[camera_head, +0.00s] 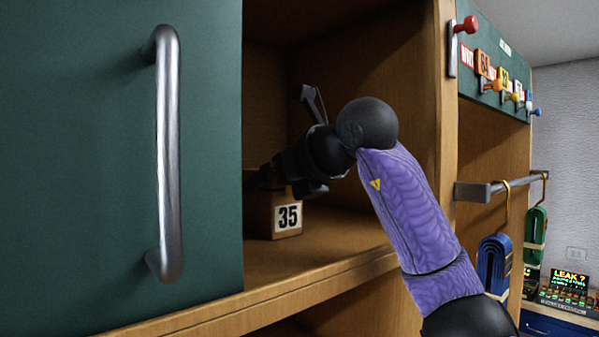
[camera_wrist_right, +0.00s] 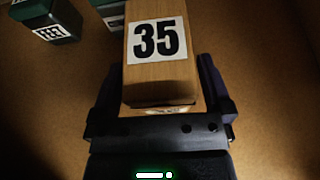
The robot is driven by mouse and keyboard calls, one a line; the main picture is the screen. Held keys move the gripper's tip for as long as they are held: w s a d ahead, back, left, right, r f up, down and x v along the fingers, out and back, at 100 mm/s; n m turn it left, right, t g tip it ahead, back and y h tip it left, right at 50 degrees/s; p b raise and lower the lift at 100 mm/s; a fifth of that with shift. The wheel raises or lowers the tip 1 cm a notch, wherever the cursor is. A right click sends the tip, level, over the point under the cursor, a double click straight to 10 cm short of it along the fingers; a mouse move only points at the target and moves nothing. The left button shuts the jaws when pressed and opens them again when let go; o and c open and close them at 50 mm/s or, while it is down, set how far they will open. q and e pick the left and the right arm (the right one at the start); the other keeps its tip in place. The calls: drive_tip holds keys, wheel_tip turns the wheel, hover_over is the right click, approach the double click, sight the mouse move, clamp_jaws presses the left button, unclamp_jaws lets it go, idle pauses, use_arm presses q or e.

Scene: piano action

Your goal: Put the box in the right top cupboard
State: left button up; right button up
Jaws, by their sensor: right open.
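A wooden box with a white label reading 35 (camera_head: 287,222) stands on the floor of the open wooden cupboard (camera_head: 330,244). The box also shows in the right wrist view (camera_wrist_right: 160,83). My right gripper (camera_wrist_right: 160,95) is open, with a finger on either side of the near end of the box. In the head view my right arm reaches into the cupboard from the right, and the gripper (camera_head: 268,178) is partly hidden behind the green door's edge. My left gripper is out of view.
A green door (camera_head: 85,130) with a metal handle (camera_head: 169,150) covers the left side. Green labelled items (camera_wrist_right: 50,25) stand near the box.

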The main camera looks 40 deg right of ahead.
drive_tip(key=a+b+v, duration=0.1)
drive_tip(key=b+v, duration=0.1)
drive_tip(key=v, duration=0.8)
drive_tip(key=shift+s+d, duration=0.35)
drive_tip(key=shift+d, duration=0.2)
idle(0.5)
